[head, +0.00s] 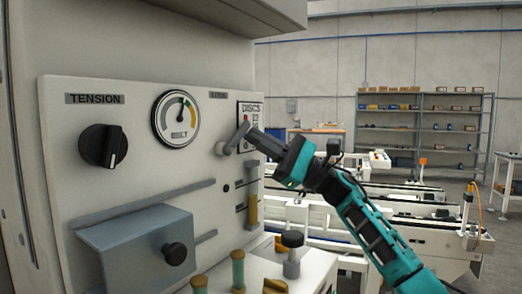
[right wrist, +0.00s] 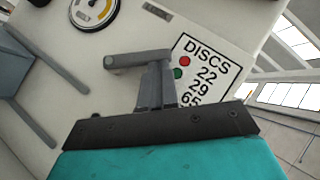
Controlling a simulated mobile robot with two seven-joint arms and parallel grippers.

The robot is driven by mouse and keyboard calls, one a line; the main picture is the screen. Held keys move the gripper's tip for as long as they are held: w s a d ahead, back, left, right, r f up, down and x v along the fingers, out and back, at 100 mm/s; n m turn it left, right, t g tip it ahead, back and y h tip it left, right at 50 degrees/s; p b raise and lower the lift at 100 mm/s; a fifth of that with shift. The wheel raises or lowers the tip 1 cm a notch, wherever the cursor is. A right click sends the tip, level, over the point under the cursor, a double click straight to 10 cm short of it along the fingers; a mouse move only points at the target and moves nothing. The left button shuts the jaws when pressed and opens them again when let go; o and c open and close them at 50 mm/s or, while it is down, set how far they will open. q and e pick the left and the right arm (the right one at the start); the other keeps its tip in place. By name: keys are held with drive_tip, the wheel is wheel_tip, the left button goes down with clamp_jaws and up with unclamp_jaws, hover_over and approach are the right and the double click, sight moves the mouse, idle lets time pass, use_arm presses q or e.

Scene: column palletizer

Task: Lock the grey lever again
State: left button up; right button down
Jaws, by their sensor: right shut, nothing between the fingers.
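The grey lever (head: 236,138) sits on the front panel right of the belt gauge, angled up to the right from its round pivot. In the right wrist view the lever (right wrist: 135,60) runs from its pivot at left to its free end at right. My right gripper (head: 254,136) is shut and empty, with its fingertips at the lever's free end. In the wrist view the fingers (right wrist: 156,82) overlap that end; I cannot tell whether they touch it. My left gripper is not in view.
A DISCS sign (right wrist: 205,70) is beside the lever, close to my fingers. The panel also carries a round gauge (head: 176,118), a black TENSION knob (head: 103,146) and a protruding grey box (head: 140,245) below. Conveyors (head: 420,235) and shelves (head: 425,125) stand behind.

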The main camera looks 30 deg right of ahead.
sight(247, 122)
drive_tip(key=r+n+g, duration=0.1)
drive_tip(key=n+g, duration=0.1)
drive_tip(key=n, duration=0.1)
drive_tip(key=shift+s+a+r+n+g+b, duration=0.1)
drive_tip(key=shift+a+r+n+g+b, duration=0.1)
drive_tip(key=shift+r+n+g+b, duration=0.15)
drive_tip(key=shift+s+a+r+n+g+h, duration=0.1)
drive_tip(key=shift+a+r+n+g+h, duration=0.1)
drive_tip(key=shift+r+n+g+h, duration=0.55)
use_arm(q)
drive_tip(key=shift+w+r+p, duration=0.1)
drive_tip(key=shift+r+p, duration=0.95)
drive_tip(key=shift+p, duration=0.6)
use_arm(e)
drive_tip(key=shift+s+a+r+n+g+h, duration=0.2)
drive_tip(key=shift+a+r+n+g+h, duration=0.15)
drive_tip(key=shift+n+h, duration=0.35)
drive_tip(key=shift+s+a+r+n+g+h, duration=0.2)
drive_tip(key=shift+a+r+n+g+h, duration=0.15)
drive_tip(key=shift+n, duration=0.6)
drive_tip(key=shift+s+a+r+n+g+h, duration=0.2)
drive_tip(key=shift+a+r+n+g+h, duration=0.15)
drive_tip(key=shift+n+h, duration=0.4)
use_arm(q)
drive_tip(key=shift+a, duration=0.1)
use_arm(e)
drive_tip(key=shift+a+f, duration=0.1)
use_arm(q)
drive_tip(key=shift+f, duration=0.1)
